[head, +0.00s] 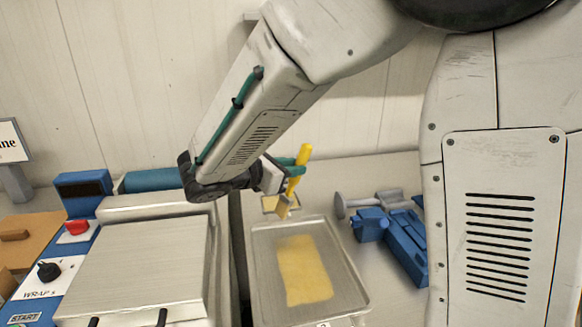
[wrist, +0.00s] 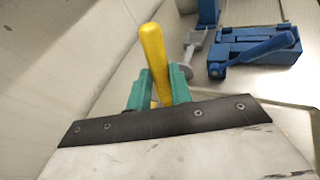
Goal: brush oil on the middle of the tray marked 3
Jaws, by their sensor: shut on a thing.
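My gripper (head: 294,170) is shut on a yellow-handled brush (head: 304,156), its green fingers around the handle. In the wrist view the brush's yellow handle (wrist: 152,60) stands up between the green fingers. The brush head (head: 282,206) hangs over the far end of a grey metal tray (head: 260,299); I cannot tell if it touches. A yellow patch of oil (head: 303,270) covers the middle of this tray. A small label (head: 323,324) at its front edge is cut off, and its number is not clear.
Left of the tray is a machine with a flat metal plate (head: 140,262), a red knob (head: 76,227) and a black knob (head: 48,272). A blue tool (head: 404,243) and a grey metal piece (head: 362,204) lie to the right. A wall is close behind.

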